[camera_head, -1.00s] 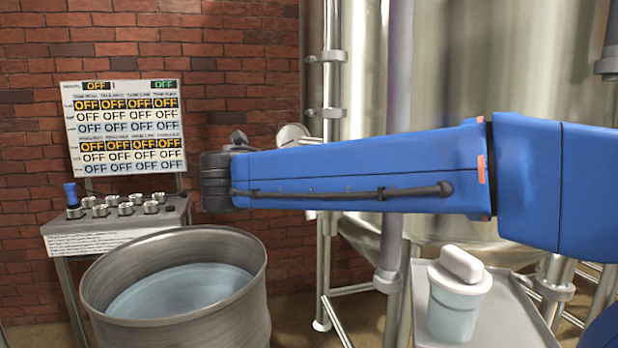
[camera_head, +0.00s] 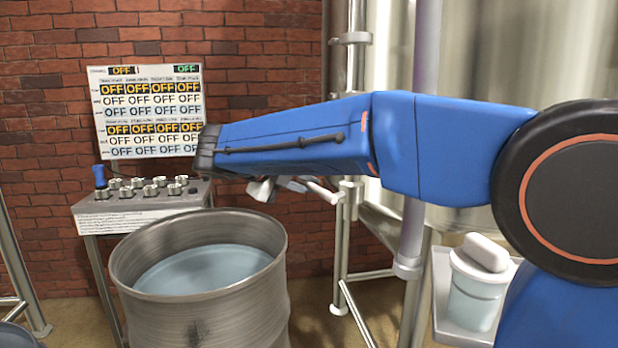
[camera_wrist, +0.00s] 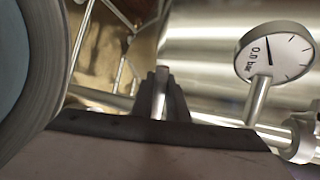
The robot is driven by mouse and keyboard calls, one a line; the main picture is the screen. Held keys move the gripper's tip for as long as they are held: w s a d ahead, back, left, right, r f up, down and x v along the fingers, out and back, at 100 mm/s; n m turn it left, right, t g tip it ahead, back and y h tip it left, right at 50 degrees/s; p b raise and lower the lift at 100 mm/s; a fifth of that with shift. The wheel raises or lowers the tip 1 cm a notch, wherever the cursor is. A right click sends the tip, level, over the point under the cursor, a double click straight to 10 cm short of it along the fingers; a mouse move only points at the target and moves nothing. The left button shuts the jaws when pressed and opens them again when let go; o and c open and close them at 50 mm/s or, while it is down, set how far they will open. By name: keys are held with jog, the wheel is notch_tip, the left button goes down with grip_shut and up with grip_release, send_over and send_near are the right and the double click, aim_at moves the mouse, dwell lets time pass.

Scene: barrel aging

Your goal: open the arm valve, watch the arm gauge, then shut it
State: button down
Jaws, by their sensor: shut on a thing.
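In the wrist view, my gripper (camera_wrist: 163,82) has its dark fingers closed around a thin silver bar, the arm valve's handle (camera_wrist: 159,101). The arm gauge (camera_wrist: 273,52) is a round white dial to the right of my fingers, on a slanted metal stem. It reads 0.0 bar, and its needle points up. In the head view my blue arm hides the gauge. A metal pipe end (camera_head: 325,192) shows below the arm; how far the valve is turned cannot be told.
An open metal barrel (camera_head: 200,310) with pale liquid stands in front of the arm. Behind it are a control desk (camera_head: 140,205) and a panel (camera_head: 148,110) of OFF readouts. A large steel tank (camera_head: 480,60) stands at the back right. A lidded tub (camera_head: 474,295) sits on a side tray.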

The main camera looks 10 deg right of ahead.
jog(key=shift+a+f+n+g+h, duration=0.1)
jog(key=shift+f+n+g+h, duration=0.2)
jog(key=shift+f+n+g, duration=0.4)
jog(key=shift+f, duration=0.15)
jog(key=c, duration=1.7)
grip_release()
jog(key=v, duration=1.7)
jog(key=shift+s+a, duration=0.15)
jog(key=shift+s, duration=0.05)
jog(key=shift+f, duration=0.1)
